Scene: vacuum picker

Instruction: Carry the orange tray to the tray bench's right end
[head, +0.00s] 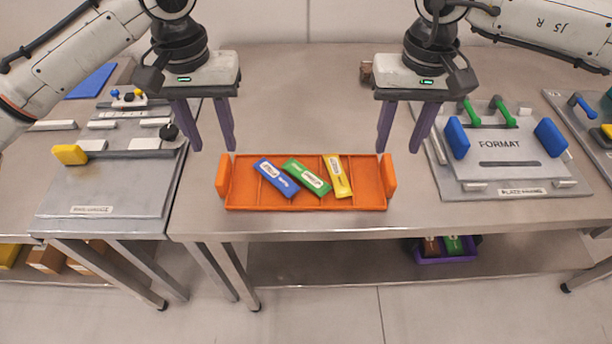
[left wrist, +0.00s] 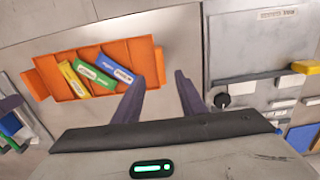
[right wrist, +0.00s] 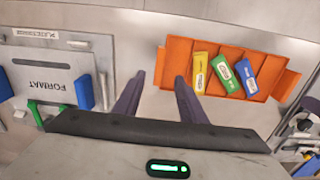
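The orange tray (head: 310,204) sits on the metal bench near its front edge, with a raised grip at each end. Blue (head: 276,178), green (head: 306,176) and yellow (head: 337,176) packets lie in it. My left gripper (head: 212,150) is open and empty above the bench, just behind and left of the tray's left grip (head: 223,176). My right gripper (head: 399,151) is open and empty, just behind and right of the tray's right grip (head: 389,175). The tray also shows in the left wrist view (left wrist: 140,54) and the right wrist view (right wrist: 180,54), apart from the fingers.
A fixture marked FORMAT (head: 505,160) with blue and green handles stands on the right of the bench. A panel with a yellow-ended lever (head: 105,190) is on the left. A purple crate (head: 430,258) sits on the lower shelf. The bench behind the tray (head: 300,100) is clear.

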